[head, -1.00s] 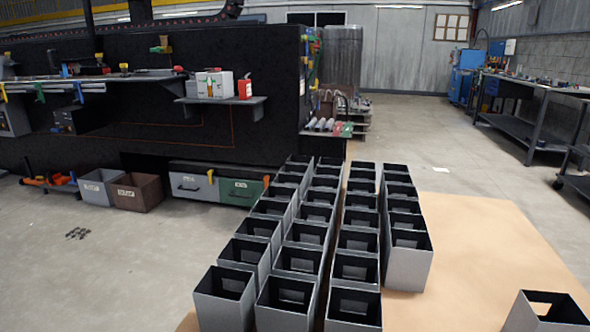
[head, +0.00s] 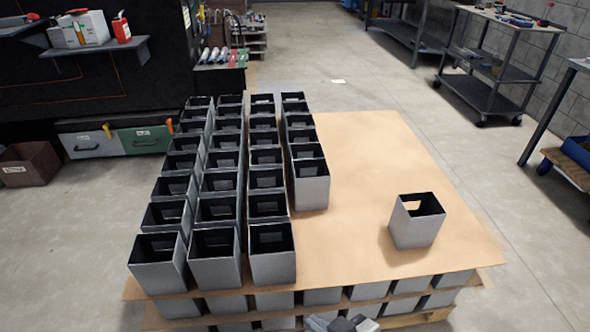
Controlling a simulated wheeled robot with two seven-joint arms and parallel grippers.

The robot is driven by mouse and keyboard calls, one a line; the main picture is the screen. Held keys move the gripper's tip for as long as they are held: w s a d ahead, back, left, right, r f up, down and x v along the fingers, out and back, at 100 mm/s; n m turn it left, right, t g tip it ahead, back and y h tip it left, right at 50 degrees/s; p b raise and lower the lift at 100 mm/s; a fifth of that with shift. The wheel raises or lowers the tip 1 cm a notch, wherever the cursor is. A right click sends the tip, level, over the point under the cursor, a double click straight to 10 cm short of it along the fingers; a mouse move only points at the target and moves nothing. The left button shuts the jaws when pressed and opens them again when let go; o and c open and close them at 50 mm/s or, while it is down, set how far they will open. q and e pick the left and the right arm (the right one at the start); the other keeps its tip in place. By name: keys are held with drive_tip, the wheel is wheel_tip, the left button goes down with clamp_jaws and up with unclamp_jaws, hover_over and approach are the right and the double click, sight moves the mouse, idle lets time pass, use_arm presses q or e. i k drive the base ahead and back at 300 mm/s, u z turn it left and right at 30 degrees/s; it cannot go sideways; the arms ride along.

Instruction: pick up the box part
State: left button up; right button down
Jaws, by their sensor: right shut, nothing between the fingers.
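A lone grey box part (head: 416,228) with an open top and dark inside stands upright on the brown sheet, right of the rows. Several like boxes stand in four rows on the left half of the sheet, among them a front one (head: 272,266) and the front one of the shorter right row (head: 311,190). My right gripper (head: 342,324) just shows at the bottom edge, low in front of the stack and apart from the lone box. It is shut and empty; most of it is cut off. My left gripper is out of the picture.
The brown sheet (head: 360,150) lies on a further layer of grey boxes (head: 322,296) above a pallet. Bare sheet surrounds the lone box. Green (head: 145,140) and grey drawers stand at left. A grey cart (head: 490,75) and a table stand at right. Open floor lies between.

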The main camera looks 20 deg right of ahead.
sight(409, 230)
drive_tip(key=k, duration=0.45)
drive_tip(key=z, duration=1.05)
drive_tip(key=i, duration=1.25)
drive_tip(key=u, duration=0.35)
